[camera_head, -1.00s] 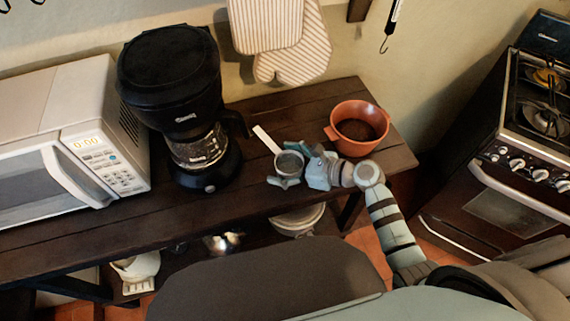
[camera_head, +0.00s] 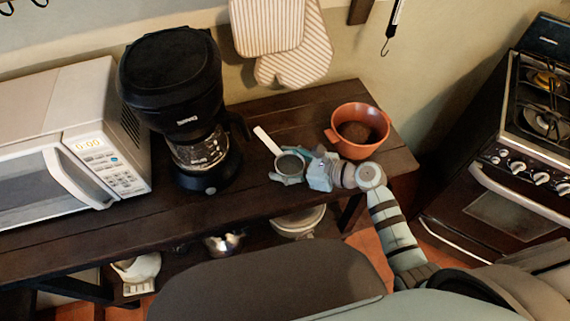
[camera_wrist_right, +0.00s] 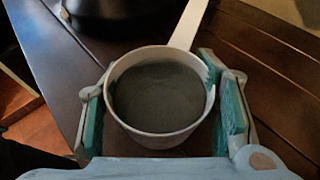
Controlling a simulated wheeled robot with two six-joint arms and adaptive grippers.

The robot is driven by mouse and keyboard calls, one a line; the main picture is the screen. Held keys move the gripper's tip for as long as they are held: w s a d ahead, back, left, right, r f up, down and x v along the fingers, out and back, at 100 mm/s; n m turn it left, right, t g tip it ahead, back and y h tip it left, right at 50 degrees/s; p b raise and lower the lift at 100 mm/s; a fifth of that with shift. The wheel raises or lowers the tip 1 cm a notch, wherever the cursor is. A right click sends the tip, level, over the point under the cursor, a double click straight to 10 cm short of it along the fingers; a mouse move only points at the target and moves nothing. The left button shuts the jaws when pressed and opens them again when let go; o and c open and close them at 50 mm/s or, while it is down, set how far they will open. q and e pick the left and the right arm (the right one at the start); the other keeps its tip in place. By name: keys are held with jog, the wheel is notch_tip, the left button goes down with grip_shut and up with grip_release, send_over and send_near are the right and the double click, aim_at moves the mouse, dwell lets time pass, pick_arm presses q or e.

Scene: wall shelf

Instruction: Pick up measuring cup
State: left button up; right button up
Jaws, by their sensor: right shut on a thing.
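The measuring cup is a small round white cup (camera_wrist_right: 160,140) with a dark grey inside and a pale straight handle. In the head view the cup (camera_head: 289,163) is over the wooden shelf, right of the coffee maker, its handle (camera_head: 267,141) pointing up and left. My right gripper (camera_head: 288,170) is shut on the cup. In the right wrist view its teal-padded fingers (camera_wrist_right: 163,115) are on either side of the cup, and the handle points away to the upper right. I cannot tell whether the cup touches the shelf. My left gripper is not in view.
A black coffee maker (camera_head: 178,105) and a white microwave (camera_head: 75,150) stand to the left on the wooden shelf (camera_head: 230,205). An orange pot (camera_head: 343,144) stands close behind my right wrist. Striped oven mitts (camera_head: 290,40) hang on the wall. A stove (camera_head: 510,150) is at the right.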

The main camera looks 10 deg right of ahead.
notch_tip(320, 180, up, 19)
jog(key=p, duration=0.6)
jog(key=shift+r, duration=0.2)
dwell(0.5)
